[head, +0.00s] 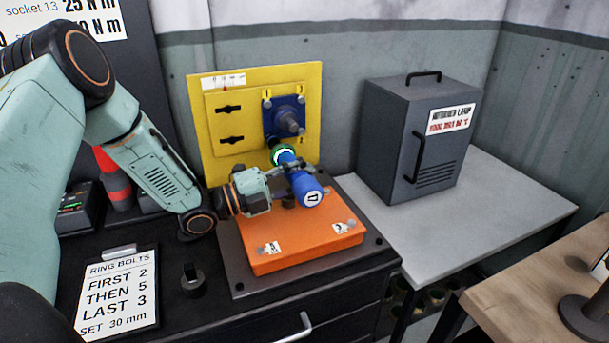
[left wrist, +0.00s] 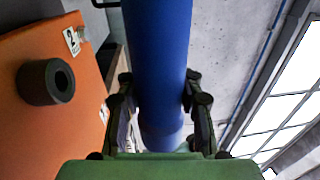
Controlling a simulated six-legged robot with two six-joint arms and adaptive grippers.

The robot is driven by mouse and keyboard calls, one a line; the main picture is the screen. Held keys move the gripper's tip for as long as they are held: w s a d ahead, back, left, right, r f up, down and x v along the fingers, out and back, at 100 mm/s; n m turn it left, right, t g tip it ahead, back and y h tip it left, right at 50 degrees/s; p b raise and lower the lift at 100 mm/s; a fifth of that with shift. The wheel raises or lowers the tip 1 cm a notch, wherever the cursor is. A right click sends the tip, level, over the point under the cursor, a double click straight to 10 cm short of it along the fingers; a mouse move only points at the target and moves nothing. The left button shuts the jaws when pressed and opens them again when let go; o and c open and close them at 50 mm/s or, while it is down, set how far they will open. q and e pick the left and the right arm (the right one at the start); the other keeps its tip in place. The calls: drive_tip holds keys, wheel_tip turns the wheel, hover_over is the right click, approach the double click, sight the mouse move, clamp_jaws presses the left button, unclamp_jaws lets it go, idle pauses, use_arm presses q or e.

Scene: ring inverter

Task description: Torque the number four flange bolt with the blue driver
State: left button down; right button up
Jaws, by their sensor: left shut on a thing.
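The blue driver (head: 308,190) has a 17 on its end cap and a lit green ring near its front end. My left gripper (head: 289,168) is shut around its body, and the left wrist view shows the blue body (left wrist: 157,50) between the fingers. The driver points away from me at the yellow panel (head: 235,165). Its front end is by the lower left corner of the square blue flange (head: 285,121), which has a grey round hub. I cannot tell whether the tip touches a bolt there. No bolt number on the flange is readable. My right gripper is out of view.
Below the driver is an orange block (head: 310,251) with number tags; a dark socket (left wrist: 46,82) stands out from it in the left wrist view. A grey cabinet (head: 400,150) stands right, with clear bench in front. A ring-bolts card (head: 118,290) lies at left.

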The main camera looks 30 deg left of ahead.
use_arm(q)
drive_tip(key=shift+w+a+r, duration=0.25)
drive_tip(key=shift+w+a, duration=0.6)
drive_tip(key=shift+a, duration=0.1)
idle(2.0)
drive_tip(key=shift+s+d, duration=0.1)
idle(0.6)
drive_tip(key=shift+s+d+f+p, duration=0.1)
drive_tip(key=shift+s+d+p, duration=0.35)
drive_tip(key=shift+s+d, duration=1.3)
drive_tip(key=shift+d+f, duration=0.1)
